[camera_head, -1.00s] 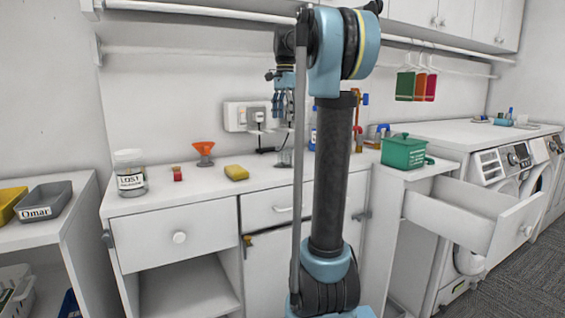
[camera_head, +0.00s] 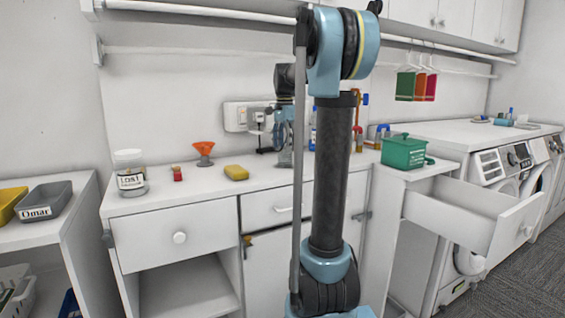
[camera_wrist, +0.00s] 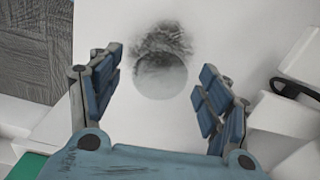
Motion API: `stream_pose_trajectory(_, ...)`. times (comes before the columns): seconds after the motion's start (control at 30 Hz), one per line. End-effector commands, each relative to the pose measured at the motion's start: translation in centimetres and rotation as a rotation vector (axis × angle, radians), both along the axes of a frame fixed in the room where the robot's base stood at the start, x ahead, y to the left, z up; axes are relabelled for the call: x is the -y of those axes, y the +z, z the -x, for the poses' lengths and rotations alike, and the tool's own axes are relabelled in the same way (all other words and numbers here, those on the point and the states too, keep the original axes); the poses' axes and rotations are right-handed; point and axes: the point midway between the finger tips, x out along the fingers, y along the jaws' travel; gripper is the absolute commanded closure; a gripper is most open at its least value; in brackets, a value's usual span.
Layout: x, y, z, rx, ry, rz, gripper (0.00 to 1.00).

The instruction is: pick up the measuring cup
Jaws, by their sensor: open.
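The measuring cup appears to be a clear, round, see-through vessel (camera_wrist: 162,76), seen from above in the wrist view between my fingers. My gripper (camera_wrist: 158,68) is open, with one blue-padded finger on each side of the cup and a visible gap to each. In the head view my gripper (camera_head: 284,150) points down just above the white counter, left of my arm's column. The cup is hard to make out there, mostly hidden by the fingers.
On the counter (camera_head: 215,190) stand a labelled jar (camera_head: 131,178), an orange funnel (camera_head: 204,152), a small red item (camera_head: 177,173) and a yellow sponge (camera_head: 236,172). A wall outlet (camera_head: 240,116) is behind.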

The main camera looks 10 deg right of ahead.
Motion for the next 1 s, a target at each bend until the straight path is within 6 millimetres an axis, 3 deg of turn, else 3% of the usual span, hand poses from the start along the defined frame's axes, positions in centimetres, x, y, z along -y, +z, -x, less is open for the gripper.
stream_pose_trajectory(0.4,0.2,-4.5,0.0,0.000,0.000,0.000,0.29)
stream_pose_trajectory(0.73,0.2,-5.2,0.0,0.000,0.000,0.000,0.29)
stream_pose_trajectory(0.77,0.2,-5.2,0.0,0.000,0.000,0.000,0.31)
stream_pose_trajectory(0.93,0.2,-5.2,0.0,0.000,0.000,0.000,0.70)
stream_pose_trajectory(1.0,0.2,-5.2,0.0,0.000,0.000,0.000,0.69)
